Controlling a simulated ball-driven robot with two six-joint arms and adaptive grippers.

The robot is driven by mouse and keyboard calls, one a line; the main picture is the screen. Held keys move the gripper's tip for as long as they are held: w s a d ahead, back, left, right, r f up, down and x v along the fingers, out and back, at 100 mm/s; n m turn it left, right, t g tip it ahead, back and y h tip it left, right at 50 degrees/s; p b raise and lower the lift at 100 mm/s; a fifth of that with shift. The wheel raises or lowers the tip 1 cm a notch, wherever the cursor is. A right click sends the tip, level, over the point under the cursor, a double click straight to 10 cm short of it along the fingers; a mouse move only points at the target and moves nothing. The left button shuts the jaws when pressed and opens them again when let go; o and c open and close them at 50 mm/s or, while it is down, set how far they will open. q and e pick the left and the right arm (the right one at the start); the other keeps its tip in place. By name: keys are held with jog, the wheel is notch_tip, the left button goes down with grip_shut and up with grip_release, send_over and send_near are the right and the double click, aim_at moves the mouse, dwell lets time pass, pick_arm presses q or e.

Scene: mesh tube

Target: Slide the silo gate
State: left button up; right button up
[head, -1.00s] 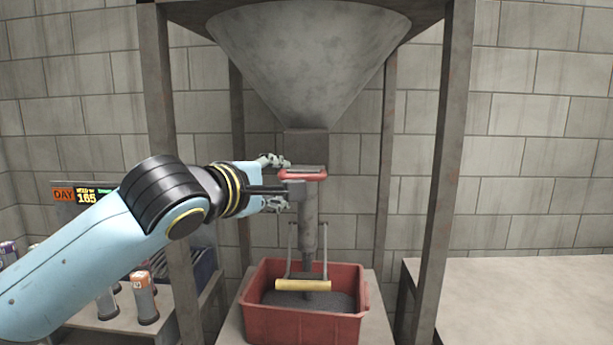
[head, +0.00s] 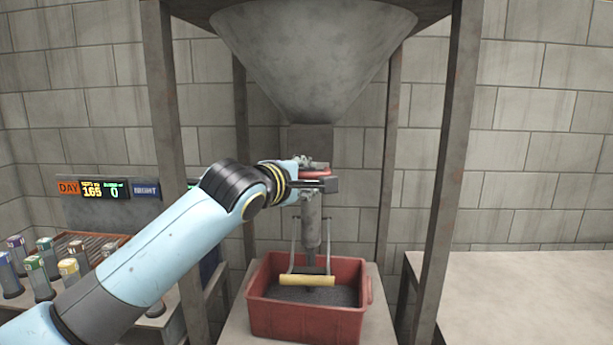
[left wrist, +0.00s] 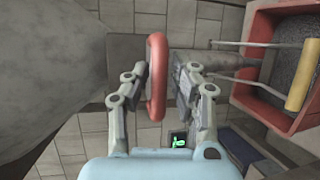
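The silo gate's red handle (head: 314,173) sits below the neck of the grey silo (head: 310,60). It also shows in the left wrist view as a red rounded bar (left wrist: 157,78). My left gripper (head: 306,172) is at the handle, with the handle between its fingers. In the left wrist view, the left finger is close to the handle and a gap shows between the handle and the right finger. The gripper looks open. Part of the handle and the lower finger are hidden in the head view. My right gripper is not in view.
A red bin (head: 305,318) with dark grains stands under the spout (head: 311,222). A yellow bar (head: 307,280) hangs over the bin. Frame posts (head: 448,170) flank the silo. Several canisters (head: 36,276) stand at the left by a display (head: 105,188). A bare table (head: 530,295) is at the right.

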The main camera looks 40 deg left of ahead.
pick_arm(q)
grip_shut()
jog(key=shift+w+a, duration=0.35)
jog(key=shift+w, duration=0.25)
jog(key=shift+w+a, duration=0.35)
jog(key=shift+w, duration=0.2)
jog(key=shift+o, duration=1.9)
grip_release()
jog(key=shift+s, duration=0.1)
jog(key=v, duration=1.2)
